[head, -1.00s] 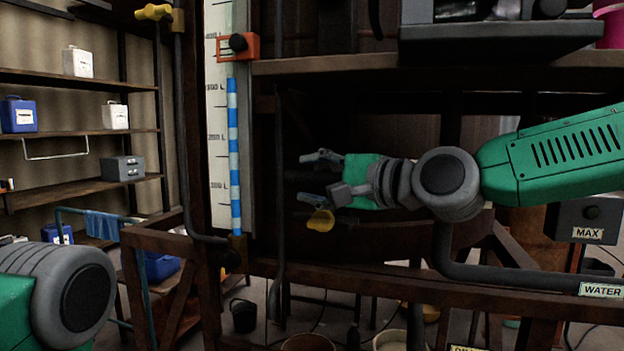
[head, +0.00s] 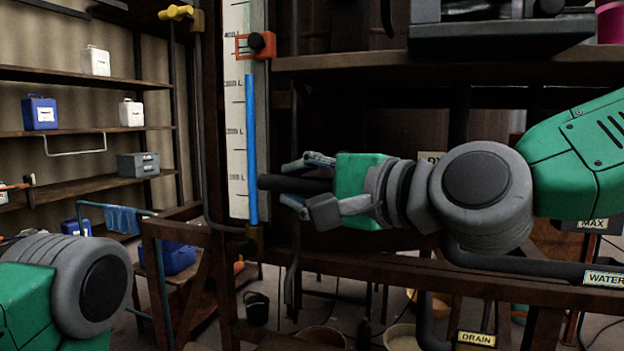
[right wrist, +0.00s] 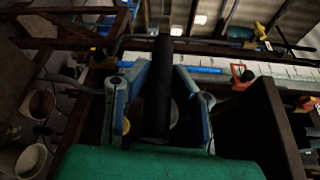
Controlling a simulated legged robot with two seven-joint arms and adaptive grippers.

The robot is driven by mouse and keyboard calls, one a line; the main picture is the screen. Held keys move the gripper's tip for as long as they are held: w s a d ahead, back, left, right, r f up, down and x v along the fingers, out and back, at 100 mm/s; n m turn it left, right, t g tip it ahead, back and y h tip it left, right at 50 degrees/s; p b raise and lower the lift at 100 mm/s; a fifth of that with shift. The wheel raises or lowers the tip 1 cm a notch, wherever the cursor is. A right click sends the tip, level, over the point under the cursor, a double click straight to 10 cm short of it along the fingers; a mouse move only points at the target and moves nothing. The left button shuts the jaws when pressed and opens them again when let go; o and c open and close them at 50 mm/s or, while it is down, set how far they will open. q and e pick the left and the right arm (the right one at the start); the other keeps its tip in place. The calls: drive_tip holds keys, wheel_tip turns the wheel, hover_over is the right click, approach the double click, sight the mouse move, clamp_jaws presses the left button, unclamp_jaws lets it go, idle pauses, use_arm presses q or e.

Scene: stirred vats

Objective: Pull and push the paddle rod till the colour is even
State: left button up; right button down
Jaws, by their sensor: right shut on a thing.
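My right gripper (head: 304,184) is shut on a black rod (head: 273,183), taken to be the paddle rod, in front of the vat frame. The rod sticks out to the left past the fingers. In the right wrist view the rod (right wrist: 160,85) runs between the two blue-grey fingers. Left of the gripper in the head view stands the sight tube (head: 251,150) beside a white litre scale (head: 235,120). Its column looks one even blue over its whole length. My left gripper is out of view; only part of my left arm shows at lower left. The paddle is hidden.
A dark wooden beam (head: 390,265) crosses below my right arm. Shelves (head: 85,132) with blue and white containers stand at left. Labelled WATER (head: 604,279) and DRAIN (head: 477,339) pipes are at lower right.

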drive_tip(key=shift+w+d+f, duration=0.15)
drive_tip(key=shift+w+f, duration=0.05)
drive_tip(key=shift+w, duration=0.25)
drive_tip(key=c, duration=1.4)
unclamp_jaws()
drive_tip(key=shift+s, duration=0.15)
drive_tip(key=shift+r, duration=0.1)
drive_tip(key=v, duration=1.2)
